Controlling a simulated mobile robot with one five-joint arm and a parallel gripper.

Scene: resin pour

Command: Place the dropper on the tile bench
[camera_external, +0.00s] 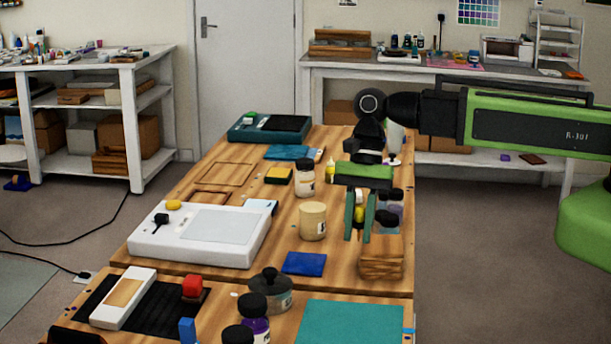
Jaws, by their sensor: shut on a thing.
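My gripper (357,234) points down over the right side of the long wooden bench (285,215), its two green fingers close together. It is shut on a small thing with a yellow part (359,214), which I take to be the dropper. The fingers hide most of it, and I cannot tell whether its lower end touches anything. A cream jar (313,221) stands just left of the fingers. A wooden block (381,262) stands just in front and to the right. No label shows which surface is the tile bench.
Dark-capped bottles (391,205) stand right beside the gripper. A white light panel (205,235) lies at left, and a blue mat (304,264) lies in front. A nearer surface holds a lidded pot (270,290) and a mostly clear teal mat (352,322).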

